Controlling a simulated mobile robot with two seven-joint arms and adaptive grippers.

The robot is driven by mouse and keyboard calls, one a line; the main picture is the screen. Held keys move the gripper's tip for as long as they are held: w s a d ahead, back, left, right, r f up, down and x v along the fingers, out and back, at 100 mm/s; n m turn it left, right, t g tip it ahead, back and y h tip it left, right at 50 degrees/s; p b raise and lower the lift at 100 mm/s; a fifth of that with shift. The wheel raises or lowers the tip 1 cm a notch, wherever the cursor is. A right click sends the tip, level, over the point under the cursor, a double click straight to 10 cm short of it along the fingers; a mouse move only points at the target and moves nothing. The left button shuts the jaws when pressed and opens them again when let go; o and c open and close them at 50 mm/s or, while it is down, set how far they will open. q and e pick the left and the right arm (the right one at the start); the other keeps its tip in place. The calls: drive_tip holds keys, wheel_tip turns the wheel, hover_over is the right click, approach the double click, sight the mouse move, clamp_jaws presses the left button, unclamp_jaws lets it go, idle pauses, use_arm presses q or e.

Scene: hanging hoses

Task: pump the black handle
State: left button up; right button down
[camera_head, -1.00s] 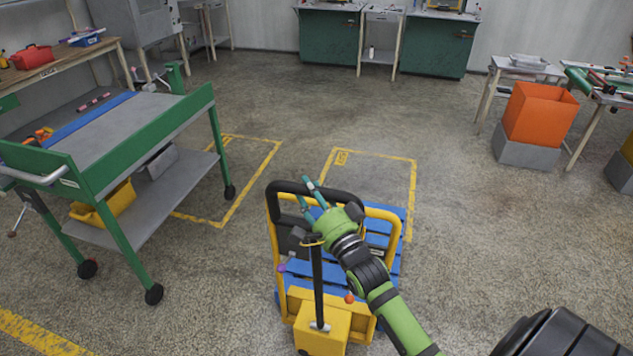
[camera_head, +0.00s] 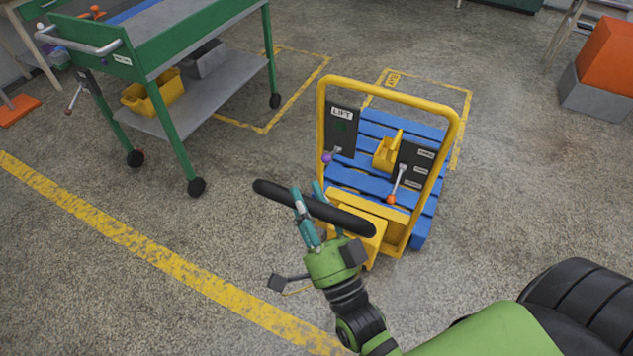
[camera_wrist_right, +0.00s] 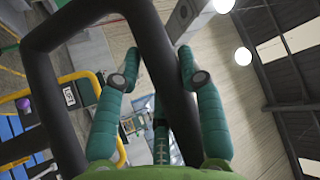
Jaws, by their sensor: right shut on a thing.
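The black handle (camera_head: 347,217) is a thick dark bar, tilted in the head view, in front of the yellow lift frame (camera_head: 390,90) and apart from its top bar. My right gripper (camera_head: 308,190) is shut on the bar, with a teal finger on either side. In the right wrist view the black handle (camera_wrist_right: 150,55) passes between the fingertips (camera_wrist_right: 158,78), and another dark bar of it shows at left. The handle's lower part is hidden behind my gripper and arm in the head view. My left gripper is not in view.
A blue pallet (camera_head: 372,150) lies behind the frame. Short levers with a purple knob (camera_head: 327,158) and an orange knob (camera_head: 392,199) are close to the handle. A green cart (camera_head: 165,60) stands at left and an orange bin (camera_head: 608,60) at far right. Floor left of the handle is clear.

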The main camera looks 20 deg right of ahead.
drive_tip(key=shift+s+a+f, duration=0.2)
drive_tip(key=shift+s+a, duration=0.05)
drive_tip(key=shift+a, duration=0.15)
drive_tip(key=c, duration=0.7)
unclamp_jaws()
drive_tip(key=shift+c, duration=0.2)
drive_tip(key=shift+s+f, duration=0.35)
drive_tip(key=shift+s, duration=0.05)
drive_tip(key=v, duration=1.1)
drive_tip(key=shift+d, duration=0.15)
